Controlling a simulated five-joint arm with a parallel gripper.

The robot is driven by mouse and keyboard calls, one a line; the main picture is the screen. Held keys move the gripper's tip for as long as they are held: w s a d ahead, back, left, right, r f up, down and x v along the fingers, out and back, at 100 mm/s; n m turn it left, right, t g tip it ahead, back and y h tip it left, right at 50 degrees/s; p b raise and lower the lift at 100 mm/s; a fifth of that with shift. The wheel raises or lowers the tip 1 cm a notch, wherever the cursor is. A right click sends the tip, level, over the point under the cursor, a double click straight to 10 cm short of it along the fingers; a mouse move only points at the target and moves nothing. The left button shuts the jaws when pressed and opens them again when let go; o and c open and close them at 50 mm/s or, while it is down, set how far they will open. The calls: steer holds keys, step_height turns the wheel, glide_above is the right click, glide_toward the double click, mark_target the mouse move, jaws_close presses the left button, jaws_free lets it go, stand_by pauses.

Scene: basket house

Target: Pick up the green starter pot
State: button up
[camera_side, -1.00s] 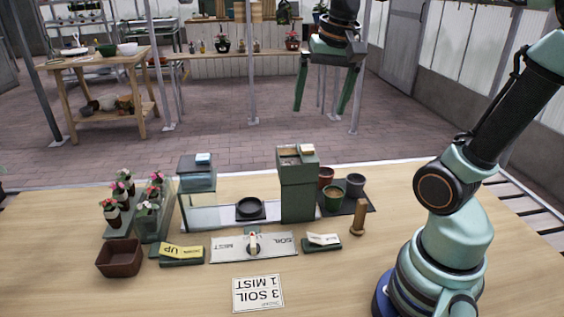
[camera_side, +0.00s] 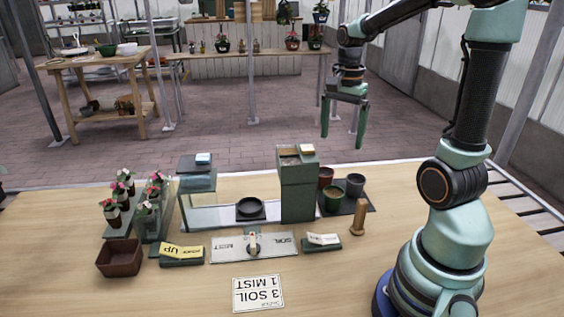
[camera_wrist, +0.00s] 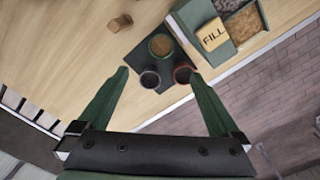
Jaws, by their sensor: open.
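The green starter pot (camera_side: 333,199) stands upright on a dark mat (camera_side: 363,206), to the right of the tall green dispenser. It also shows in the wrist view (camera_wrist: 160,45), at the top of the mat, farther from my fingers than its neighbours. A terracotta pot (camera_side: 326,177) and a dark grey pot (camera_side: 355,184) stand behind it on the same mat. My gripper (camera_side: 344,138) hangs open and empty in the air above and behind the mat. In the wrist view my gripper (camera_wrist: 160,85) has its fingers spread on either side of the grey and terracotta pots.
The tall green dispenser (camera_side: 298,190) stands close left of the pots. A wooden peg (camera_side: 358,218) stands in front of the mat. A lever panel (camera_side: 252,247), flowering plants (camera_side: 117,203) and a brown box (camera_side: 119,258) lie farther left. The table's right side is mostly clear.

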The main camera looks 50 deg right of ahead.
glide_above(334, 195)
step_height(334, 195, down, 13)
steer(key=shift+s+f, duration=0.1)
steer(key=shift+f, duration=0.05)
steer(key=shift+w+f, duration=0.2)
steer(key=shift+f, duration=2.75)
steer(key=c, duration=1.3)
